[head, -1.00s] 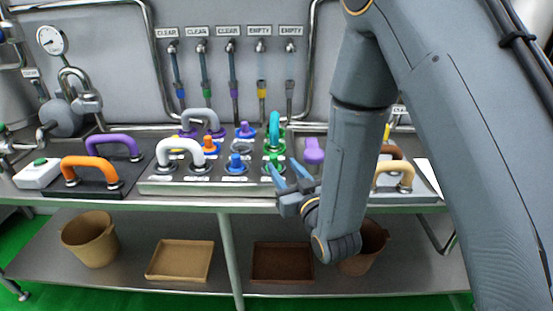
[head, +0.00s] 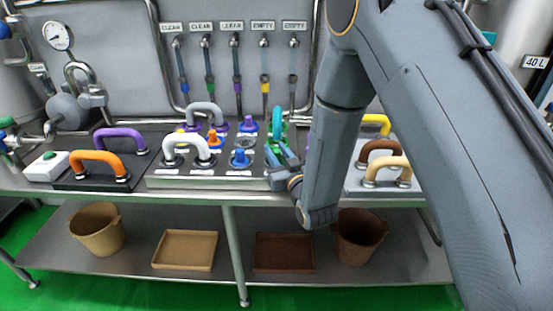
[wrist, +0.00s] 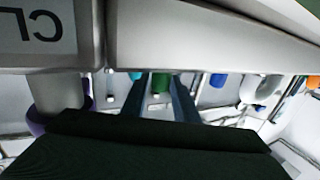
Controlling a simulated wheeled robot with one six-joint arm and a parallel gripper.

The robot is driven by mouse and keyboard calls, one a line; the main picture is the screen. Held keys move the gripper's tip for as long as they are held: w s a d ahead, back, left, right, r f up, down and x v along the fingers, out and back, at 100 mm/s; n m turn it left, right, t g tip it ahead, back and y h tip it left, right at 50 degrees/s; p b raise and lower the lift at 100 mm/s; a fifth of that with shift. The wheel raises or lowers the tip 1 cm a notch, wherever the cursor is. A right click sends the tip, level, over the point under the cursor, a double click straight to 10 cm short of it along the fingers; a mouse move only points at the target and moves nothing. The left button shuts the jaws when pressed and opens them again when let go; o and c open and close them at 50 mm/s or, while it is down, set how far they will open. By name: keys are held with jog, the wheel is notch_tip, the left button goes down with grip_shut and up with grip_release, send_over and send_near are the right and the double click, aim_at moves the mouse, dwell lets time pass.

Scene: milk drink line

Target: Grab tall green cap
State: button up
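The green cap (wrist: 160,83) shows in the wrist view between the two blue fingers of my gripper (wrist: 160,92), with a narrow gap on each side. My gripper is open. In the head view, my gripper (head: 283,155) is at the right end of the panel of caps (head: 190,182), just in front of the teal handle (head: 276,121). I cannot tell how deep the cap sits between the fingers.
A white handle (head: 188,143), a blue cap (head: 240,158) and an orange cap (head: 214,140) stand left of my gripper. A tan handle (head: 388,164) and a brown handle (head: 380,148) stand to the right. Bins and trays lie on the lower shelf.

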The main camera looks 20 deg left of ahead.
grip_shut()
jog(key=shift+r, duration=0.1)
